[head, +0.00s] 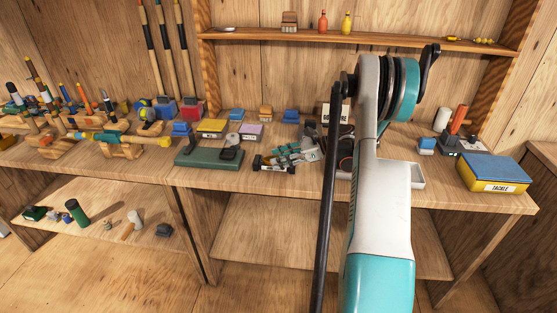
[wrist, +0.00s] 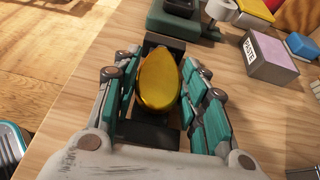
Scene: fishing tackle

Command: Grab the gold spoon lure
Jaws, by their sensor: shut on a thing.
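The gold spoon lure (wrist: 159,80) is a shiny yellow-gold oval in the wrist view. It sits between the teal fingers of my gripper (wrist: 162,88), which are closed on it from both sides. A dark piece shows behind it and another below it. In the head view my gripper (head: 290,158) is over the workbench front, left of my arm. The lure cannot be made out clearly there.
A green scale-like device (head: 208,157) stands left of my gripper. A purple box (wrist: 270,58) lies beyond it in the wrist view. A blue and yellow tackle box (head: 493,172) is at the right end. The bench (head: 235,177) has bare wood along its front edge.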

